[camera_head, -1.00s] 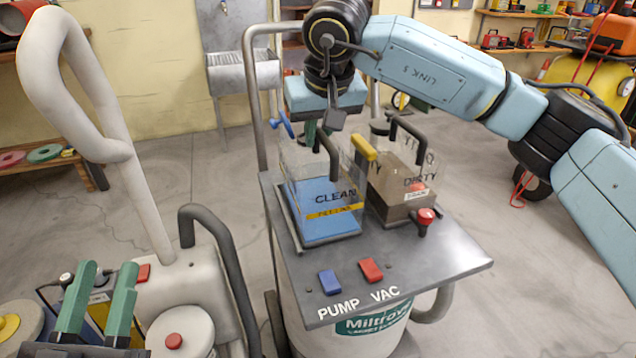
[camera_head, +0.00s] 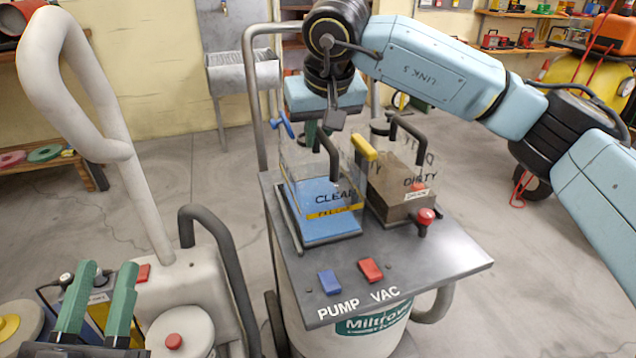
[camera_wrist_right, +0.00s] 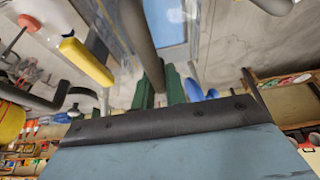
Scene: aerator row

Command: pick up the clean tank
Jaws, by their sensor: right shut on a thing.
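The clean tank (camera_head: 322,222) is a clear box of blue liquid with CLEAN lettering and a yellow stripe. It stands upright at the left of the cart's top plate; I cannot tell if it is clear of its seat. My right gripper (camera_head: 313,136) comes down from above and is shut on its dark arched handle (camera_head: 333,158). In the right wrist view the green fingers (camera_wrist_right: 158,88) meet the handle (camera_wrist_right: 138,35), with blue liquid (camera_wrist_right: 172,20) beyond. My left gripper (camera_head: 97,312) is open and empty at the lower left, its green fingers apart.
The dirty tank (camera_head: 395,192), with brown liquid, stands close on the right, with a yellow piece (camera_head: 364,147) between the tanks. A blue switch (camera_head: 329,282), a red switch (camera_head: 371,270) and a red knob (camera_head: 426,216) are on the cart plate (camera_head: 440,262). A pale machine (camera_head: 185,290) stands left.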

